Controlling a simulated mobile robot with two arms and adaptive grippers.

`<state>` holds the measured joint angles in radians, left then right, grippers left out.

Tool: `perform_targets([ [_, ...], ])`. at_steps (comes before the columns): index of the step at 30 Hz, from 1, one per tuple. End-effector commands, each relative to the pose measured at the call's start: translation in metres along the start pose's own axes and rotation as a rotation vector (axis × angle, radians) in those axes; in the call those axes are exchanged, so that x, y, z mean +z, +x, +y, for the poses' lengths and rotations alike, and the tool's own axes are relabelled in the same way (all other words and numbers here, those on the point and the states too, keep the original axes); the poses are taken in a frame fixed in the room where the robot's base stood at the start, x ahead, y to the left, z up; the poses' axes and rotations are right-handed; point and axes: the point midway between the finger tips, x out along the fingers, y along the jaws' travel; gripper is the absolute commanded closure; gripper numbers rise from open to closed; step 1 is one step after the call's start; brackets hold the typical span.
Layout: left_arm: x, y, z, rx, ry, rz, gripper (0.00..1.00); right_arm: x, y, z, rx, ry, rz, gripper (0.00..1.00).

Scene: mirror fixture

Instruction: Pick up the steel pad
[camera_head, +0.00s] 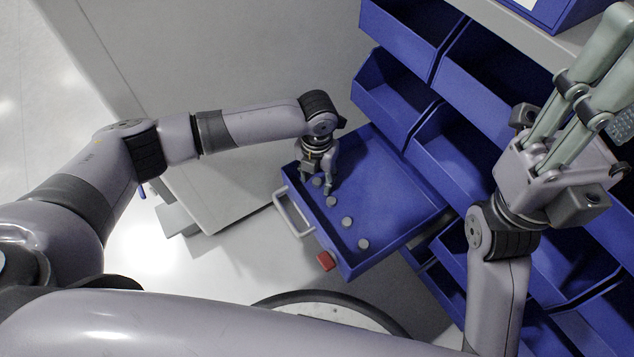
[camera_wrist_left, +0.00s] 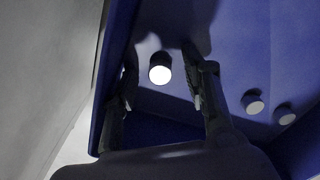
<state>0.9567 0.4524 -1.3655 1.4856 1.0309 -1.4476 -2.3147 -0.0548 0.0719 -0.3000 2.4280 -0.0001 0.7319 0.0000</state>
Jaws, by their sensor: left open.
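Several small grey round steel pads lie in a row in the pulled-out blue drawer (camera_head: 385,190); the drawer's wall shows in the left wrist view. My left gripper (camera_head: 317,186) points down into the drawer near its handle side, open. One steel pad (camera_head: 317,182) is between its fingers; in the left wrist view this pad (camera_wrist_left: 160,68) shows between the two fingers with no visible contact. Other pads (camera_head: 347,222) lie farther along the row, and two show right of the fingers in the left wrist view (camera_wrist_left: 253,104). My right gripper (camera_head: 590,95) is raised at the upper right, its fingertips partly cut off.
Blue bins (camera_head: 400,90) stand stacked behind and to the right of the drawer. A grey panel (camera_head: 235,200) stands to the left. The drawer's far half is bare.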

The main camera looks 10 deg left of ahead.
Motion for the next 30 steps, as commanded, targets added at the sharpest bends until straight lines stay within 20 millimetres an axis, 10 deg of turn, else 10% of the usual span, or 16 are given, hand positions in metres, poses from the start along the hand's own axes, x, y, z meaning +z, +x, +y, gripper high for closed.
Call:
perform_targets([
  [21, 0.0000, -0.0007, -0.0001, 0.000, 0.000, 0.000, 0.99, 0.0000, 0.0001, -0.0001, 0.000, 0.001, 0.000, 0.68],
  [30, 0.0001, -0.0009, -0.0001, 0.000, 0.000, -0.001, 1.00, 0.0001, 0.0000, -0.0001, 0.000, 0.001, 0.000, 0.68],
])
